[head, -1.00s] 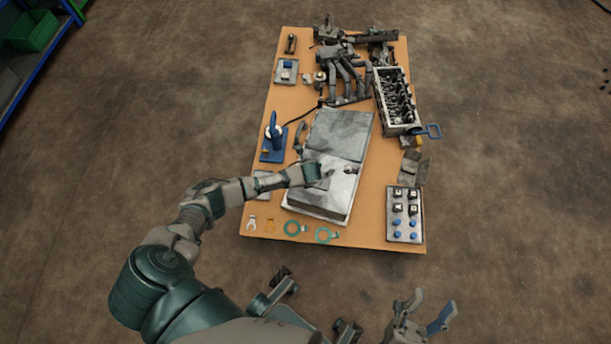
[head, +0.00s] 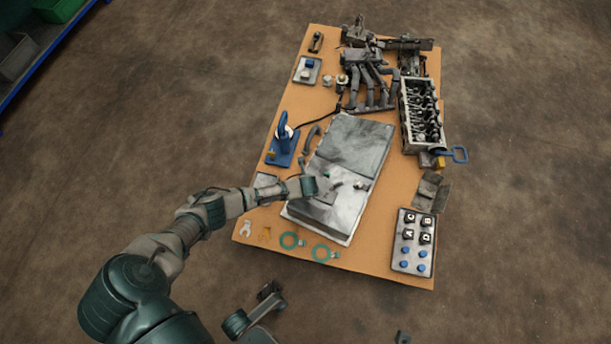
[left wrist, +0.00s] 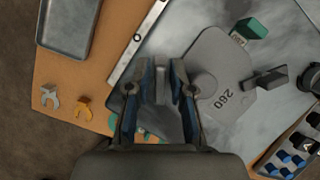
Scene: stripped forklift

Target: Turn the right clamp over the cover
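A green block (left wrist: 249,29) sits at one edge of the plate. A small dark grey clamp-like piece (left wrist: 266,78) lies over the plate's right side in the left wrist view. My left gripper (left wrist: 162,70) is left of the plate, its fingers close together; a grey shape shows between them, and I cannot tell whether it is held. In the head view my left gripper (head: 309,187) is over the case's left part, hiding some of it.
A button panel (head: 413,243) stands at the table's front right. Green rings (head: 291,240) lie along the front edge. A blue-based tool stand (head: 282,145) is left of the case. Engine parts (head: 421,113) crowd the back right.

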